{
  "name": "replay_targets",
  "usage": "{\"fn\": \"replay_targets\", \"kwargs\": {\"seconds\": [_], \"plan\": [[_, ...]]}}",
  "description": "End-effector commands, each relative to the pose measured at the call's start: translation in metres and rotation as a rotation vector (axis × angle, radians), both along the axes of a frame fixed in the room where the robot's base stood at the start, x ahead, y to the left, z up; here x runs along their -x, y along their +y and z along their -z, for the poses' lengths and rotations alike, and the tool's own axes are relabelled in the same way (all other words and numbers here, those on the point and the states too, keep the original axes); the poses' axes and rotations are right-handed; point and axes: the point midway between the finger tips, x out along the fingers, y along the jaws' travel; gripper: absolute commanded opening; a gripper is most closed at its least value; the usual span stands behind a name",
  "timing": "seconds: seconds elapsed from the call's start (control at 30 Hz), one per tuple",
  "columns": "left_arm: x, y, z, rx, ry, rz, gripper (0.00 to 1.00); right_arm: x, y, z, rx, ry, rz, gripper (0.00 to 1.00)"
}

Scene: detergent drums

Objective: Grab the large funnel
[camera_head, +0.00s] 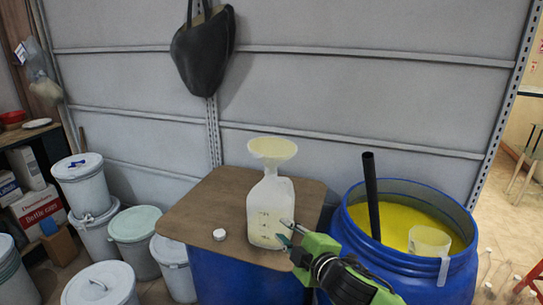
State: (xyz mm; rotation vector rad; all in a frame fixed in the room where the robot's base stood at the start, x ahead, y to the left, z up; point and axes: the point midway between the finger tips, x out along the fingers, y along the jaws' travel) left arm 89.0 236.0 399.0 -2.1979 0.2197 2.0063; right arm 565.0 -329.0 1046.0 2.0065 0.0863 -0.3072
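The large funnel (272,149) is pale yellow and wide-mouthed. It sits upright in the neck of a translucent white jug (266,206). The jug stands on a brown board (197,213) on top of a blue drum. My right gripper (286,231), on a green and black arm, comes in from the lower right. Its fingers are apart with nothing between them, in front of the jug's lower right side and well below the funnel. I cannot tell whether it touches the jug. My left gripper is not in view.
A white cap (219,234) lies on the board left of the jug. An open blue drum (408,268) of yellow liquid stands at right, with a black pipe (371,196) and a clear measuring cup (429,241). Several lidded buckets (135,226) stand at left. A black bag (203,52) hangs behind.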

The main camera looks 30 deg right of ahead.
Motion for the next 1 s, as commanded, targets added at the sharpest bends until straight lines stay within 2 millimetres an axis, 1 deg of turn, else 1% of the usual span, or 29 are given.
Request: {"fn": "replay_targets", "kwargs": {"seconds": [0.03,0.1,0.2,0.3,0.4,0.47,0.57,0.9,1.0], "plan": [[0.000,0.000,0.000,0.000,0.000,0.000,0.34,-0.012,-0.004,-0.030,0.078,-0.064,-0.040,0.22],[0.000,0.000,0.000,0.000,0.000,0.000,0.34,-0.025,-0.006,-0.065,0.170,-0.140,-0.088,0.22],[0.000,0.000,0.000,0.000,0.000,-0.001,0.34,-0.035,-0.006,-0.102,0.272,-0.219,-0.144,0.22],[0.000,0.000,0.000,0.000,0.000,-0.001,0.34,-0.039,-0.006,-0.123,0.333,-0.264,-0.175,0.22],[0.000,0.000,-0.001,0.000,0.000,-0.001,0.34,-0.042,-0.005,-0.134,0.360,-0.285,-0.188,0.22],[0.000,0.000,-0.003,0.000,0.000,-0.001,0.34,-0.046,-0.005,-0.136,0.364,-0.289,-0.189,0.22],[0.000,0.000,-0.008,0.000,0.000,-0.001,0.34,-0.056,-0.005,-0.138,0.361,-0.290,-0.187,0.22],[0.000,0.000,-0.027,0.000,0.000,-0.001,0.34,-0.108,-0.001,-0.140,0.358,-0.287,-0.188,0.22],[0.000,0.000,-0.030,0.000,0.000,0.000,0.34,-0.119,0.000,-0.138,0.360,-0.287,-0.187,0.22]]}}
